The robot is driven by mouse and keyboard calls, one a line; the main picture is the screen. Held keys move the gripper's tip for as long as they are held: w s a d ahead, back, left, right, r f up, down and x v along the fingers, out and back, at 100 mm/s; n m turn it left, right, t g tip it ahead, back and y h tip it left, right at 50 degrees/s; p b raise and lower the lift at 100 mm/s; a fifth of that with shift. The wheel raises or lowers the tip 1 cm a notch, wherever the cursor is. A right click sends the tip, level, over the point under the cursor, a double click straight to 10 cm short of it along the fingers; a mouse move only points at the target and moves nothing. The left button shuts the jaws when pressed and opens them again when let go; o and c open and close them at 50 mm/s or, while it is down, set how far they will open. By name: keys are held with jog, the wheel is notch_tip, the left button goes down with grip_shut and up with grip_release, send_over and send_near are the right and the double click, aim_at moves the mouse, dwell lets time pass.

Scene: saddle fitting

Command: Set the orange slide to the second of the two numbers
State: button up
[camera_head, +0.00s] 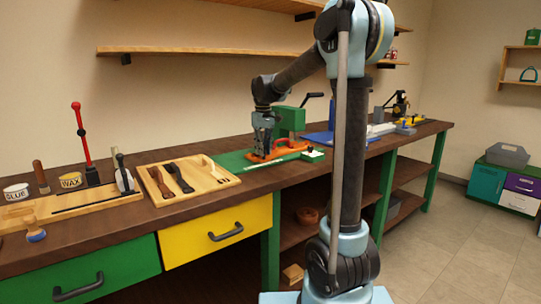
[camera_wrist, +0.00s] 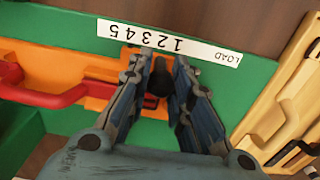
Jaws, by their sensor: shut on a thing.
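The orange slide (camera_wrist: 95,105) lies on a green fixture (camera_wrist: 227,85). A dark upright knob (camera_wrist: 161,78) stands at its right end in the wrist view. My gripper (camera_wrist: 158,64) has its fingers on both sides of this knob, shut on it. A white strip (camera_wrist: 203,50) reads LOAD, 1, 2, 3, 4, 5, upside down here. The knob is nearest the 1 and 2; the exact setting cannot be told. In the head view my gripper (camera_head: 264,138) is over the orange slide (camera_head: 284,151). A small white card (camera_head: 313,154) is too small to read.
A red handle (camera_wrist: 42,97) lies left of the knob in the wrist view. A wooden tray (camera_head: 222,181) with dark tools is left of the fixture. A red-handled lever (camera_head: 81,135) stands farther left. A blue mat (camera_head: 322,138) lies to the right.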

jog(key=shift+w+d, duration=0.25)
jog(key=shift+s+a, duration=0.2)
jog(key=shift+a, duration=0.05)
dwell(0.6)
jog(key=shift+w+d, duration=0.15)
dwell(0.7)
jog(key=o, duration=0.8)
jog(key=shift+r, duration=0.1)
jog(key=shift+r, duration=2.9)
